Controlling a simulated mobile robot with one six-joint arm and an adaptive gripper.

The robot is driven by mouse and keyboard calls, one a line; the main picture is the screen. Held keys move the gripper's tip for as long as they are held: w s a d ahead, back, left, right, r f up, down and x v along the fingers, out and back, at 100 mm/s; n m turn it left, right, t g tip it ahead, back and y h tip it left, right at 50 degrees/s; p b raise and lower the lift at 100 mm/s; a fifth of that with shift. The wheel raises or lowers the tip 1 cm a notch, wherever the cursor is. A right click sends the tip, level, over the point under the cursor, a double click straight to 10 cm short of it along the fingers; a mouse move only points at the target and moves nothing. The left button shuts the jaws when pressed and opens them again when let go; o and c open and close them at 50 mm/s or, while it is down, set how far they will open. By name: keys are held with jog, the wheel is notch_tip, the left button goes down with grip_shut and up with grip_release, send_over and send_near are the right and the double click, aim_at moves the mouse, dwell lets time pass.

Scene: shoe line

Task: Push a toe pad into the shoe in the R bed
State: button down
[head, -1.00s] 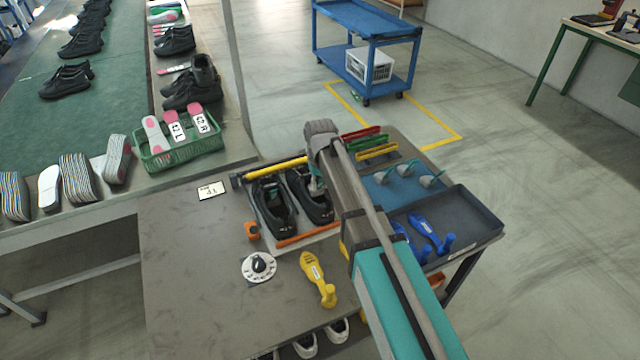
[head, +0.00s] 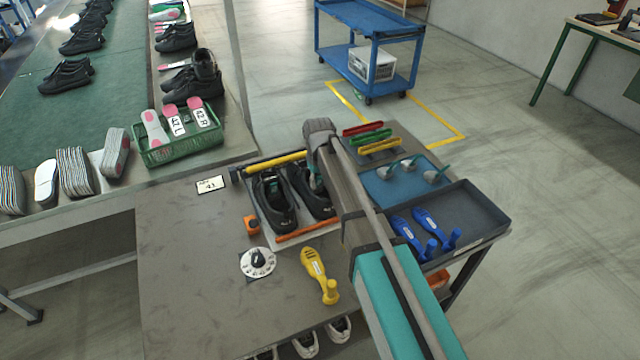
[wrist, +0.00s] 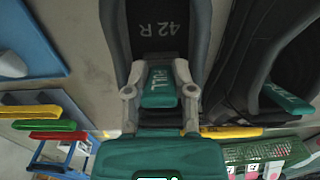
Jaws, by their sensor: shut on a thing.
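The R-bed shoe (head: 309,200) is black, the right one of two side by side on a board on the bench. My arm partly hides it in the head view. My gripper (wrist: 158,90) is shut on a teal toe pad (wrist: 160,78) marked "PULL", held over or inside the shoe opening. How deep the pad sits cannot be told. The other shoe (head: 271,203) has a teal pad (wrist: 287,98) in it, seen in the wrist view.
A blue mat (head: 378,192) with several teal-grey pads lies right of my arm. A dark tray (head: 470,215) holds blue tools.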

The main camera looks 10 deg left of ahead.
jog(key=shift+w+a+f, duration=0.15)
jog(key=shift+w+a, duration=0.4)
jog(key=shift+w, duration=0.25)
jog(key=shift+w+a+f, duration=0.15)
jog(key=shift+w+a, duration=0.4)
jog(key=shift+w, duration=0.2)
jog(key=shift+c, duration=1.9)
grip_release()
jog(key=shift+s+d+r, duration=0.2)
jog(key=shift+s+d, duration=0.1)
jog(key=shift+s, duration=0.15)
jog(key=shift+s+d+r, duration=0.2)
jog(key=shift+s+d, duration=0.1)
jog(key=shift+s, duration=0.15)
jog(key=shift+r+p, duration=0.15)
jog(key=shift+p, duration=0.25)
jog(key=shift+r+p, duration=1.3)
jog(key=shift+r, duration=0.05)
jog(key=shift+r, duration=0.15)
notch_tip(320, 180, up, 7)
jog(key=p, duration=0.7)
